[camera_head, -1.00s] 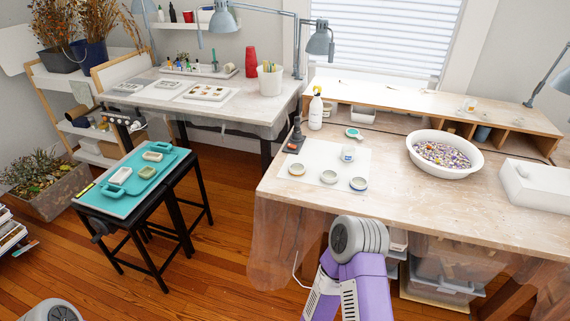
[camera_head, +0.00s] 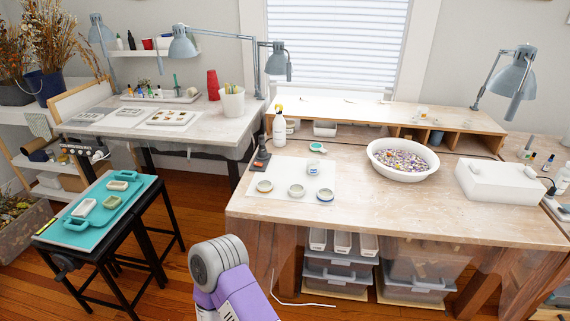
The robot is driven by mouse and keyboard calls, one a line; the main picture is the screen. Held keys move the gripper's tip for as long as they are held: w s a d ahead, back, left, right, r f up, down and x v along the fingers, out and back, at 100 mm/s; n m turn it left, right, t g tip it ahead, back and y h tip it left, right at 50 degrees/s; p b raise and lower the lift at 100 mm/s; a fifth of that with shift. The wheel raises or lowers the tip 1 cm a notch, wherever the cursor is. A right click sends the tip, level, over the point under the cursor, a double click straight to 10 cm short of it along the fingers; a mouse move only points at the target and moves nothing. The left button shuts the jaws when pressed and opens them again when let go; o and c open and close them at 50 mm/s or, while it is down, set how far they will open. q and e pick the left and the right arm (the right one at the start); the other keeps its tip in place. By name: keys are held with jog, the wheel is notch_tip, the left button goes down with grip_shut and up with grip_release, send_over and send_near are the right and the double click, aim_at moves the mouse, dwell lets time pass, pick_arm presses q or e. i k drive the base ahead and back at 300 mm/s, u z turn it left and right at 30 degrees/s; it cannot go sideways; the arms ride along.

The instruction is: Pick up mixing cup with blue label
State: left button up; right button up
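A small white cup with a blue label (camera_head: 312,168) stands upright on a white sheet (camera_head: 284,173) on the right-hand wooden table. In front of it is a row of low round containers: one on the left (camera_head: 264,186), one in the middle (camera_head: 296,190), and one on the right (camera_head: 325,195) with a blue band around it. Their contents are too small to tell. Neither of my grippers is in view; only a purple and grey link of my arm shows at the bottom, in front of the table and apart from the cups.
A dark stand (camera_head: 262,150), a spray bottle (camera_head: 279,128) and a teal round-headed item (camera_head: 317,147) are near the cups. A white bowl of colourful bits (camera_head: 402,160) and a white box (camera_head: 500,181) stand to the right. The table's front middle is clear.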

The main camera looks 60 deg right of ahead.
aim_at(313, 167)
jog(key=z, duration=0.25)
jog(key=i, duration=1.6)
jog(key=z, duration=0.85)
